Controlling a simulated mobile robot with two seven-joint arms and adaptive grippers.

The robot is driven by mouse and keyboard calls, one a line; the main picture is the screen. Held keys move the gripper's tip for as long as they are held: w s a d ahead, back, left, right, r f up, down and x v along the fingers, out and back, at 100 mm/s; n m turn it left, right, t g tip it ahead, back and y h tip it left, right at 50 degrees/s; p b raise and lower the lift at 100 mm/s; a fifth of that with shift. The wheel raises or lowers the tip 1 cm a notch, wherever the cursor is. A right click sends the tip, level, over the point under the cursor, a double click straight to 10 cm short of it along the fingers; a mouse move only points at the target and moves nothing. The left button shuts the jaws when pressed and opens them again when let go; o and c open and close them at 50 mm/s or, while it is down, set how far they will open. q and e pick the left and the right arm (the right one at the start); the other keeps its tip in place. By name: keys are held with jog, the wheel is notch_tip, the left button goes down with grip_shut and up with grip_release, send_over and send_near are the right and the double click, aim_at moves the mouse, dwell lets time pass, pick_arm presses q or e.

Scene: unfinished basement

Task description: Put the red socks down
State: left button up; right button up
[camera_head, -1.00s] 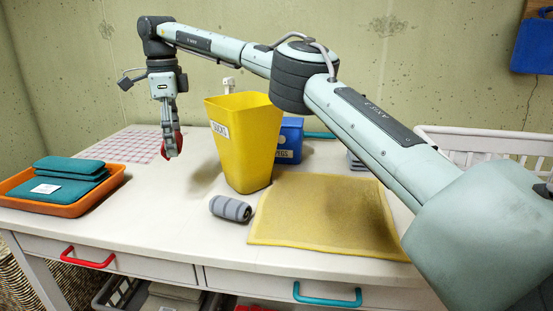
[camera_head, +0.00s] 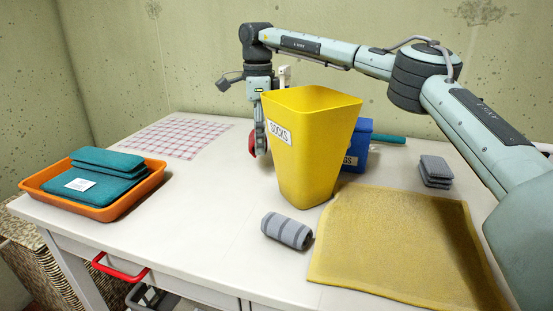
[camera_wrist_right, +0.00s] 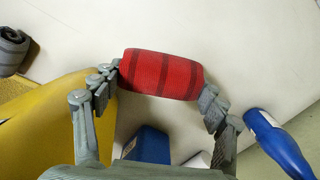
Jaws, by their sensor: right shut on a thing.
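My right gripper (camera_head: 259,146) is shut on the red socks (camera_head: 252,144), above the table just left of the yellow bin labelled SOCKS (camera_head: 318,155). The bin partly hides the gripper in the head view. In the right wrist view the red socks (camera_wrist_right: 160,74) are a striped roll with a finger at each end. The white table (camera_head: 205,225) lies below them. I cannot tell the exact gap to it. My left gripper is not in view.
Grey rolled socks (camera_head: 287,230) lie before the bin, by a yellow mat (camera_head: 390,245). A blue bin (camera_head: 355,150) stands behind. An orange tray (camera_head: 125,208) of teal cloths is at left. A checked cloth (camera_head: 178,137) lies at back left. The table's middle left is clear.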

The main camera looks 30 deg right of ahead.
aim_at(271, 170)
jog(key=shift+s+d+f, duration=0.3)
jog(key=shift+d+f, duration=0.15)
jog(key=shift+d, duration=0.2)
jog(key=shift+s+d+f, duration=0.3)
jog(key=shift+d+f, duration=0.1)
jog(key=shift+d, duration=0.2)
notch_tip(271, 170, down, 4)
jog(key=shift+r, duration=0.1)
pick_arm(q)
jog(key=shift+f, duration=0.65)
pick_arm(e)
jog(key=shift+f, duration=0.2)
jog(key=o, duration=0.9)
jog(key=shift+c, duration=0.2)
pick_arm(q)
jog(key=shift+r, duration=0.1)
